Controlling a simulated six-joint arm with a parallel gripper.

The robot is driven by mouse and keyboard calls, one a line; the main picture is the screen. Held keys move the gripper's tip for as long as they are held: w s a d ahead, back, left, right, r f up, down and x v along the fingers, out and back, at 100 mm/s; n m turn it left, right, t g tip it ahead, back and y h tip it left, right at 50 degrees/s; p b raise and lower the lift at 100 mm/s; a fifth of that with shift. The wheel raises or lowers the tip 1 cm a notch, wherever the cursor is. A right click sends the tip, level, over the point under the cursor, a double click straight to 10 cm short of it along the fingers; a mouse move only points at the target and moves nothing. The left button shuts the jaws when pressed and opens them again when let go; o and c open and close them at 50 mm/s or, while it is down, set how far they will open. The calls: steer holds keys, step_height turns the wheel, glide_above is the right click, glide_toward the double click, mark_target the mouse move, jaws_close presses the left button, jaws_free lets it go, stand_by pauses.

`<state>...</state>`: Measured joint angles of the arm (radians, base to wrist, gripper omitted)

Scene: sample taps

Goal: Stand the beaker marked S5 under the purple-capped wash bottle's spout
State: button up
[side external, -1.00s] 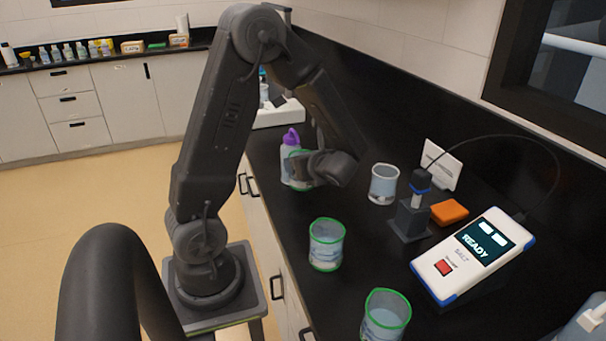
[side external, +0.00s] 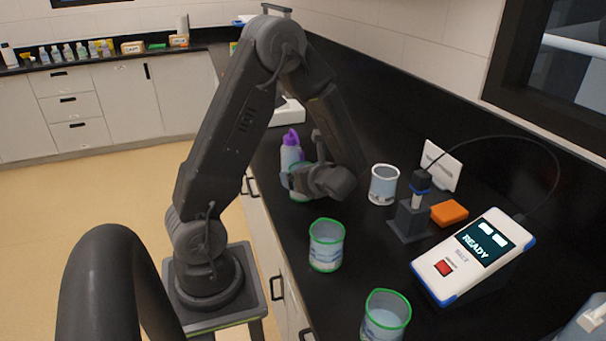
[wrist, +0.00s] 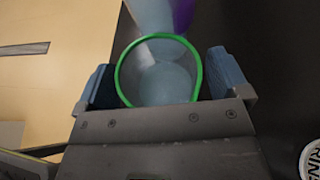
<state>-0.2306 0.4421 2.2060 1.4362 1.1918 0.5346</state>
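A green-rimmed clear beaker (wrist: 160,103) sits between the blue-padded fingers of my gripper (wrist: 161,78) in the wrist view, with pale contents inside. In the side view my gripper (side external: 306,180) is shut on this beaker (side external: 292,183), partly covering it. Its marking cannot be read. The purple-capped wash bottle (side external: 290,155) stands upright just behind the held beaker. In the wrist view the bottle (wrist: 150,14) and its purple cap (wrist: 183,12) are at the top, close beyond the beaker's rim. The spout's exact position over the beaker cannot be told.
Two other green-rimmed beakers (side external: 326,245) (side external: 385,316) stand nearer on the black bench (side external: 350,285).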

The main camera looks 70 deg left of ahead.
steer(key=shift+d+r, duration=0.15)
steer(key=shift+r, duration=0.1)
steer(key=s+d+r+n+t+h, duration=0.2)
steer(key=d+r+n+h, duration=0.2)
steer(key=d, duration=0.4)
steer(key=s+d+r+n+t+h, duration=0.2)
steer(key=d+r+n, duration=0.4)
steer(key=d, duration=0.3)
steer(key=s+d+r+n+t+h, duration=0.2)
steer(key=d+n+h, duration=0.4)
steer(key=d, duration=0.3)
step_height(320, 180, up, 3)
steer(key=shift+d+f+t+h, duration=0.1)
steer(key=shift+d+t+h, duration=0.1)
steer(key=shift+t+h, duration=0.5)
stand_by(1.8)
